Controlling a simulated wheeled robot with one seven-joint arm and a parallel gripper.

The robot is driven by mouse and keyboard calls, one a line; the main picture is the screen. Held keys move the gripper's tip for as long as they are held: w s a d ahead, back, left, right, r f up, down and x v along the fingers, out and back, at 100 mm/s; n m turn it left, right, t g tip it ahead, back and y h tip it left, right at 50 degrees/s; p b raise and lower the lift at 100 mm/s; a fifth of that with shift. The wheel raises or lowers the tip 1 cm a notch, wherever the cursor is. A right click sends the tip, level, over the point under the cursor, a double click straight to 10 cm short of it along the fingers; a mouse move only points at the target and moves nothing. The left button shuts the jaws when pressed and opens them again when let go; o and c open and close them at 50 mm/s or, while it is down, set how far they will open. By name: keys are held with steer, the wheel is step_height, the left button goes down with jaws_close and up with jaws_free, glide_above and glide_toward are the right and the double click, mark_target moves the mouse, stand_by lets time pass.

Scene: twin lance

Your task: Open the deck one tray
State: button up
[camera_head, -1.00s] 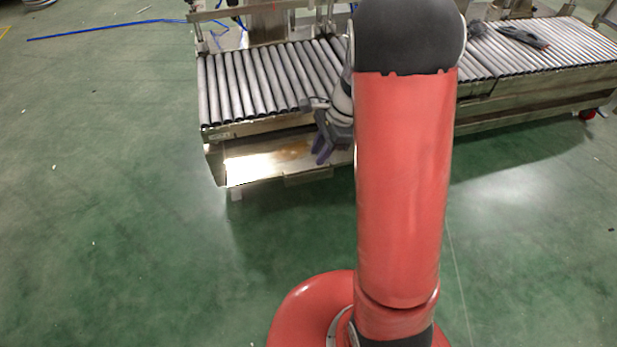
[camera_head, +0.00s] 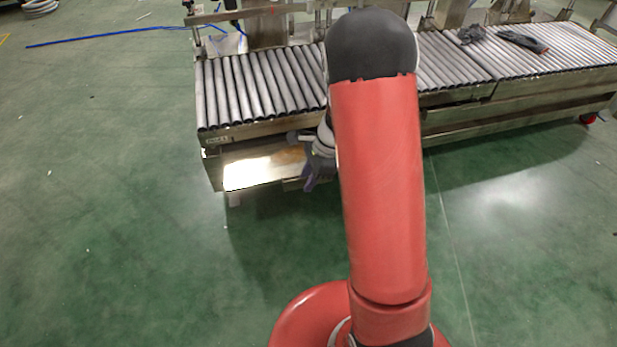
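The deck one tray appears to be the metal tray (camera_head: 238,172) under the left end of the roller conveyor, with a bright glare on its surface. Its front edge faces the open floor, and its right part is hidden behind my arm. My gripper (camera_head: 309,184) hangs at the tray's front edge, to the right of the glare, with its dark purplish fingers pointing down. It is partly hidden by my red arm, and I cannot tell whether it touches the tray or whether its fingers are apart.
The roller conveyor (camera_head: 250,95) stands directly above the tray. A second roller section (camera_head: 560,60) runs to the right, with a dark glove-like item (camera_head: 523,41) on it. A blue cable (camera_head: 110,35) lies on the floor at the back left. The green floor before the tray is clear.

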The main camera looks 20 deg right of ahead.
jaws_close()
stand_by(1.3)
